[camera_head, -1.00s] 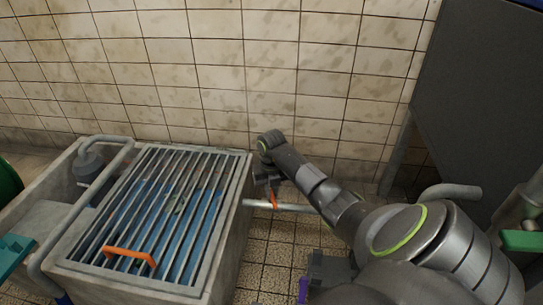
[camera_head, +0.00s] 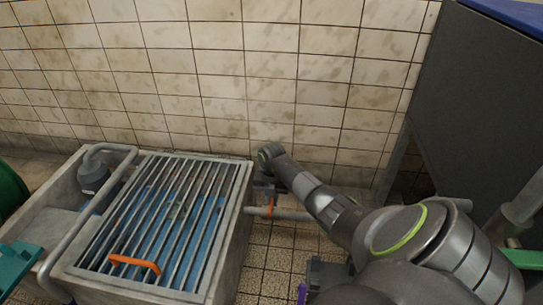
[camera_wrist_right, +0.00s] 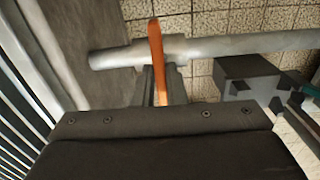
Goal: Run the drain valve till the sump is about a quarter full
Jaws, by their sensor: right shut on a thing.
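The sump is a concrete tank (camera_head: 232,255) with a metal grate (camera_head: 165,158) over it. Blue water (camera_head: 207,228) shows between the bars; its exact depth is hard to judge. The drain valve's orange lever (camera_head: 270,208) is on a grey pipe (camera_head: 293,214) that meets the tank's right side. My right gripper (camera_head: 266,193) reaches down to it. In the right wrist view the gripper (camera_wrist_right: 158,88) is shut on the lever (camera_wrist_right: 157,50), which crosses the pipe (camera_wrist_right: 230,48). My left gripper is not in view.
An orange handle (camera_head: 134,262) sits on the grate's near edge. A grey bent pipe (camera_head: 88,217) runs over the tank's left part, near a grey pump-like body (camera_head: 93,177). A dark cabinet (camera_head: 470,95) stands at right; a tiled wall (camera_head: 230,80) is behind.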

